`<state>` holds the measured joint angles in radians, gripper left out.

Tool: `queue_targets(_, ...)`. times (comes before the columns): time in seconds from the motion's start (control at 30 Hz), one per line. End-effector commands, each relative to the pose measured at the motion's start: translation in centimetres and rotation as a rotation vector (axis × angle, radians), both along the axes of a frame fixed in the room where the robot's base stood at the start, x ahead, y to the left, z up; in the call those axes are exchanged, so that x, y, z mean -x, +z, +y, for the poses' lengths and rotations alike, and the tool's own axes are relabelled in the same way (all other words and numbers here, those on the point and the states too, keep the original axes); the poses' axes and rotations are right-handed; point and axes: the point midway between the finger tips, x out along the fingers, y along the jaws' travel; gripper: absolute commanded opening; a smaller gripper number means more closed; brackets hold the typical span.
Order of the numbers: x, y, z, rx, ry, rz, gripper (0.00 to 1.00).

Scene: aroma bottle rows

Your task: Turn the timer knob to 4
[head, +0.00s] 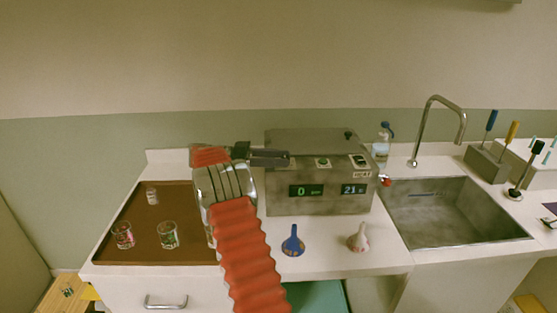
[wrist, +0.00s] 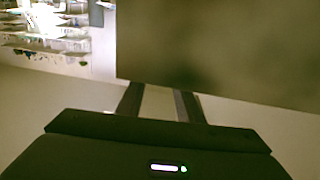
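A grey metal box (head: 285,203) stands on the white counter. Its left green display (head: 306,191) reads 0 with small lettering, and its right display (head: 353,190) reads 21. A small round control with a green mark (head: 323,162) sits above the left display, and another control (head: 360,160) sits above the right one. No label naming the timer knob is legible. My gripper (head: 286,158) is at the box's upper left, in front of its left end. In the wrist view my two fingers (wrist: 160,100) are apart with nothing between them, before a dark surface (wrist: 220,50).
A brown tray (head: 185,255) with several small glasses lies at the left. A bottle (head: 381,145) and the sink (head: 455,215) are at the right.

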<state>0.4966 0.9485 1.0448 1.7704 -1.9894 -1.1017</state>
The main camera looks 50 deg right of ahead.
Motion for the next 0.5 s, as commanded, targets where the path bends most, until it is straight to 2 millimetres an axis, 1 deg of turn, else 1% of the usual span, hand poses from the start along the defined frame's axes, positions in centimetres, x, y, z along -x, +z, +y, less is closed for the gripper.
queue_targets(0.03,-0.01,-0.09,-0.02,-0.001,0.001,0.0,0.38)
queue_targets(0.1,-0.01,-0.14,-0.02,-0.002,0.001,0.0,0.42)
queue_targets(0.5,0.01,-0.31,0.01,-0.006,0.018,0.002,0.42)
